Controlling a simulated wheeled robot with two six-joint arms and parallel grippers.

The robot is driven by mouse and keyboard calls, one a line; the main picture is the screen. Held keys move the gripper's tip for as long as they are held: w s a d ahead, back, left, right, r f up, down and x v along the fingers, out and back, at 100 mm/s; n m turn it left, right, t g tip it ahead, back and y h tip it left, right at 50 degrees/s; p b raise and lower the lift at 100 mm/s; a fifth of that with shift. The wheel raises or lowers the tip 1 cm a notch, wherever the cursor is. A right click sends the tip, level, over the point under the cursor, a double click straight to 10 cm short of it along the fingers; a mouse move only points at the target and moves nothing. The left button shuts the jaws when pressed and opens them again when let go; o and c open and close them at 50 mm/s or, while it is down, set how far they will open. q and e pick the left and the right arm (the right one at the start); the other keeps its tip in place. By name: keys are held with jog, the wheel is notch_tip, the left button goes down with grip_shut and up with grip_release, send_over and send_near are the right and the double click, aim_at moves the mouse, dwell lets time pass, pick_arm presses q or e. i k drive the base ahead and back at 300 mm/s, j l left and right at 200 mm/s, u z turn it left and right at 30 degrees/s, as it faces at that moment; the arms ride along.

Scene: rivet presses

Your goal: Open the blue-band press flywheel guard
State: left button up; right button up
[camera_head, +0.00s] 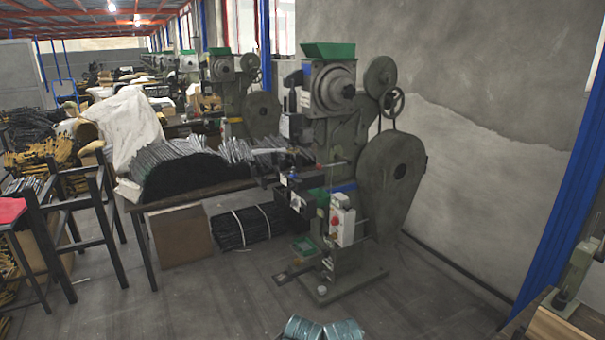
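The grey-green rivet press (340,135) stands on the floor right of centre, with a green hopper on top. A small blue band (343,187) shows on its body near mid-height. Its flywheel guard (392,185) is a large teardrop-shaped cover on the press's right side, with a small dark round hole near its upper middle. The guard looks closed over the wheel. Any hinge or latch is too small to tell.
A worktable (190,196) with piled dark strips adjoins the press on the left. Dark stools (95,205) stand farther left. A blue post (560,215) and green machine (578,255) are at right. The floor in front of the press is largely clear.

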aim_at(392, 199)
jog(key=i+j+u, duration=0.25)
jog(key=u, duration=0.15)
jog(key=i+j+u, duration=0.1)
jog(key=i+u, duration=0.3)
jog(key=i+j+z, duration=0.15)
jog(key=i+z, duration=0.15)
jog(key=i, duration=0.45)
jog(key=i+l+z, duration=0.15)
jog(key=i+z, duration=0.15)
jog(key=z, duration=0.2)
jog(key=i+z, duration=0.3)
jog(key=z, duration=0.15)
jog(key=i+j+z, duration=0.1)
jog(key=i+z, duration=0.2)
jog(key=z, duration=0.2)
jog(key=i+l+z, duration=0.1)
jog(key=i+z, duration=0.3)
jog(key=i, duration=0.2)
jog(key=i+z, duration=0.35)
jog(key=i, duration=0.2)
